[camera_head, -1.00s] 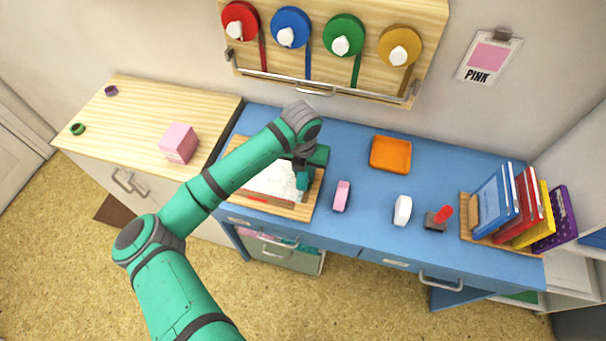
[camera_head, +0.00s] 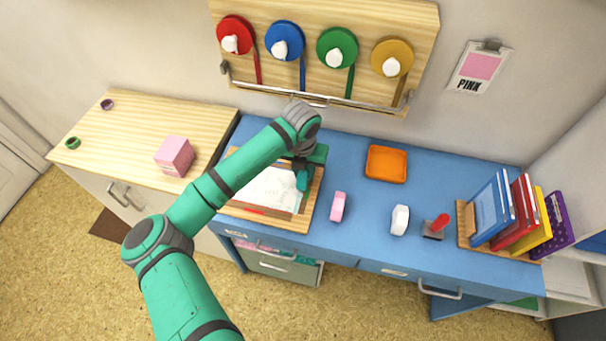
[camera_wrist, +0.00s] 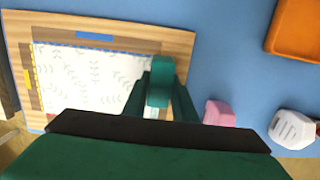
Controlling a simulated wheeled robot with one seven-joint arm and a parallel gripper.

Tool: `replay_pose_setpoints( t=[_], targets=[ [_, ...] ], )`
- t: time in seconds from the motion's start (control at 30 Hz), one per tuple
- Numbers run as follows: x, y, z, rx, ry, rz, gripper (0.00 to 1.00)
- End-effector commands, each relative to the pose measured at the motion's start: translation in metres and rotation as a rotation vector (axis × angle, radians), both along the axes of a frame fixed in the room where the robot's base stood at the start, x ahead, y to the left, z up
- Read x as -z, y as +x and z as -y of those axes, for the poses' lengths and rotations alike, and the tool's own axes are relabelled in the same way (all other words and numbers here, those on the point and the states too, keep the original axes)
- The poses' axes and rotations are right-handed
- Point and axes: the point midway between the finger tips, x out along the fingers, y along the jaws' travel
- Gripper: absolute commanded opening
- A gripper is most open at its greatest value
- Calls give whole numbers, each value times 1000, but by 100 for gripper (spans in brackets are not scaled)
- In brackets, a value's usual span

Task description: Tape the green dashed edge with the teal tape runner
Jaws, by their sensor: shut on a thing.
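My gripper (camera_wrist: 159,105) is shut on the teal tape runner (camera_wrist: 160,80), which sits between its two fingers. In the head view, the gripper (camera_head: 305,165) is over the right part of the wooden board (camera_head: 312,203), with the tape runner (camera_head: 303,180) below it. A white sheet with a leaf pattern (camera_wrist: 85,75) lies on the board. A blue dashed line runs along its far edge and yellow shows at its left. The runner is at the sheet's right side. I cannot make out the green dashed edge; my gripper covers much of that side. I cannot tell whether the runner touches the sheet.
To the right on the blue desk are a pink block (camera_head: 338,206), a white item (camera_head: 400,219), a red-handled stamp (camera_head: 436,226), an orange tray (camera_head: 386,164) and a book rack (camera_head: 500,238). A pink box (camera_head: 174,156) stands on the left counter. Ribbon spools hang above.

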Motion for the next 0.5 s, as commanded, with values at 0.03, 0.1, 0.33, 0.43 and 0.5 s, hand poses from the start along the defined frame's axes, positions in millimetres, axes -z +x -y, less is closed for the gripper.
replay_pose_setpoints(
  t=[0.03,0.1,0.33,0.43,0.5],
  targets=[
    [1,1,0,0,0,-1,7],
    [1,3,1,0,0,-1,7],
    [1,13,5,0,1,-2,7],
    [1,18,8,1,0,-1,4],
    [1,22,9,1,0,0,0]
  ],
)
